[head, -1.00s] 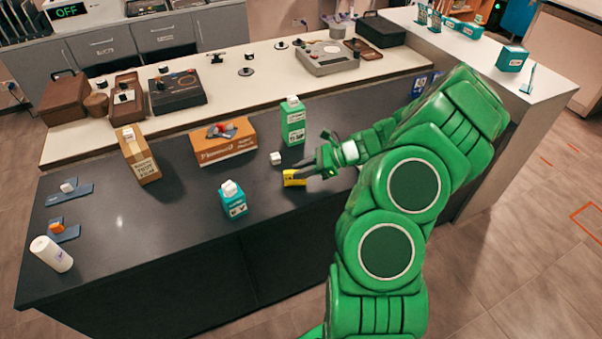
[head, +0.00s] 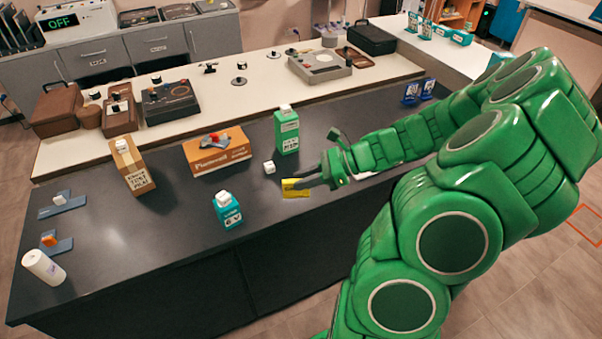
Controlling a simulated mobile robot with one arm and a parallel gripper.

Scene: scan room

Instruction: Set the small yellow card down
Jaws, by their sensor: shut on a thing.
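The small yellow card (head: 293,188) is in the head view, over the dark counter near its front edge. My gripper (head: 312,182) comes from the right and is shut on the card's right side. The card looks nearly flat, with its broad face showing. I cannot tell whether it touches the counter (head: 180,237) or is held just above it. The fingers hide part of the card.
A teal carton (head: 228,210) stands to the left, a green carton (head: 287,131) behind, and an orange-brown box (head: 217,151) farther back left. The counter between card and teal carton is clear.

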